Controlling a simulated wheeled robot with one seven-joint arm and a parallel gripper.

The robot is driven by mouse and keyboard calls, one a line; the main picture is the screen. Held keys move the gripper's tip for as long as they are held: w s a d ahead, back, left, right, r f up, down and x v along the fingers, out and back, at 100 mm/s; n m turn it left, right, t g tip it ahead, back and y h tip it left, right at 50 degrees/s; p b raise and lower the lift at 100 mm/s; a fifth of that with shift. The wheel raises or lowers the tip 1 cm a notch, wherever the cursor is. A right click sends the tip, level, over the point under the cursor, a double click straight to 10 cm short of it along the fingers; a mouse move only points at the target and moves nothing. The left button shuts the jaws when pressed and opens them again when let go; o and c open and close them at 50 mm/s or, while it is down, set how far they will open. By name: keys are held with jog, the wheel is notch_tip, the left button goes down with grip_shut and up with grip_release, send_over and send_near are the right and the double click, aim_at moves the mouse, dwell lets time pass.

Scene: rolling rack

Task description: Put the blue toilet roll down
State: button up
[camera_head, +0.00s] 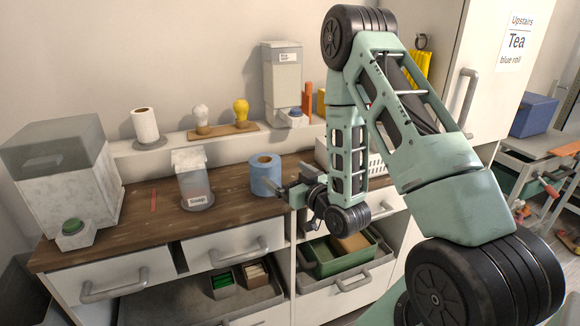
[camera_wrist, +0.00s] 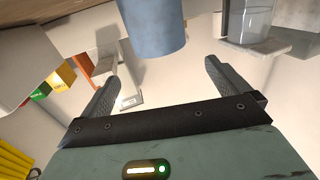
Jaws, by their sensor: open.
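The blue toilet roll (camera_head: 265,178) stands upright on the wooden counter (camera_head: 235,208), its open core facing up. In the wrist view the blue roll (camera_wrist: 155,25) shows at the top, in front of my fingers. My gripper (camera_head: 284,191) is just to the right of the roll in the head view, low over the counter. In the wrist view my gripper (camera_wrist: 160,72) has its two fingers spread wide, with nothing held between them. The roll appears beyond the fingertips; I cannot tell if any finger touches it.
A soap dispenser (camera_head: 193,182) stands left of the roll. A white paper roll (camera_head: 145,125) and white and yellow bulb-shaped items (camera_head: 241,112) are on the ledge behind. A white basket (camera_head: 376,166) is to the right, partly behind my arm.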

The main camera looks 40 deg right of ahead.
jog(key=shift+s+p, duration=0.4)
jog(key=s+a+r+n+g+y, duration=0.15)
jog(key=a+g, duration=0.35)
jog(key=a, duration=0.5)
jog(key=s+a+n+g+y, duration=0.2)
jog(key=a+n+g, duration=0.15)
jog(key=a, duration=0.75)
jog(key=s+a+r+n+g, duration=0.1)
jog(key=s+a+r+g, duration=0.1)
jog(key=s, duration=0.6)
jog(key=s+a+r+n+g+h, duration=0.1)
jog(key=s+g, duration=0.3)
jog(key=s, duration=0.4)
jog(key=s+a+r+g+h, duration=0.1)
jog(key=s+a+r+g, duration=0.2)
jog(key=s, duration=0.5)
jog(key=shift+s+n, duration=0.15)
jog(key=shift+n, duration=0.25)
